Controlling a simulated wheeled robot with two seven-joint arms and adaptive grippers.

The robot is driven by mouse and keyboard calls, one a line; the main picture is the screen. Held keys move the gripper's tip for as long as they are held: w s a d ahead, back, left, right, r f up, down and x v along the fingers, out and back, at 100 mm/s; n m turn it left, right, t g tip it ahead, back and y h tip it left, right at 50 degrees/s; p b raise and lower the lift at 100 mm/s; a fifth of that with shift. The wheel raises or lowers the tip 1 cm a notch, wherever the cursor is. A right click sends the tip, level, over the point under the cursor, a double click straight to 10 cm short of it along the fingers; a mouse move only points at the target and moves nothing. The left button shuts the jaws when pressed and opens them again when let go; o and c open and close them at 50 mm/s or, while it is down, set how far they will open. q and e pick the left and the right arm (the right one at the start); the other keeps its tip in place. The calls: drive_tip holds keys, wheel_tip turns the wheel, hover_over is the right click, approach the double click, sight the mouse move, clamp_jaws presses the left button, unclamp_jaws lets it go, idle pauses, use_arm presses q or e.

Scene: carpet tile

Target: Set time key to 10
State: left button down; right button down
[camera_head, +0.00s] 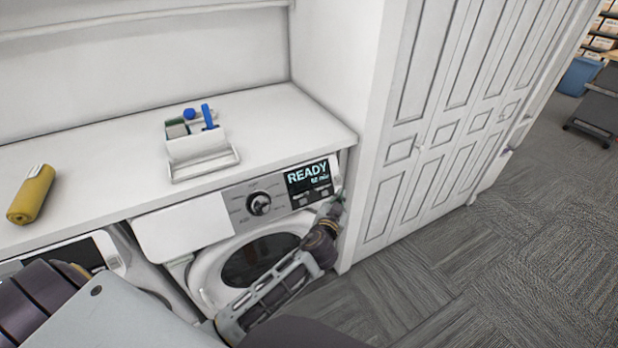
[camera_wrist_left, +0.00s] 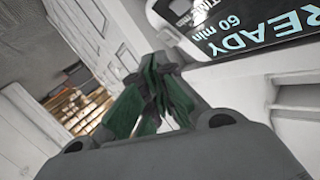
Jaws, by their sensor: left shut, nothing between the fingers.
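The washer's display (camera_head: 308,176) is lit and reads READY in the head view, with a small minutes line below. In the left wrist view the display (camera_wrist_left: 250,35) reads READY and 60 min, with part of a TIME label at the top edge. Small keys (camera_head: 322,191) sit under the display in the head view; their lettering is too small to read. My left gripper (camera_head: 337,207) is shut and empty, just below the panel's right end. Its green-padded fingers (camera_wrist_left: 158,78) meet in the wrist view. I cannot tell whether they touch the panel. My right gripper is not in view.
A round dial (camera_head: 259,203) is left of the display. The washer door (camera_head: 258,260) is below, partly behind my left arm. A tall white cabinet (camera_head: 425,130) stands close on the right.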

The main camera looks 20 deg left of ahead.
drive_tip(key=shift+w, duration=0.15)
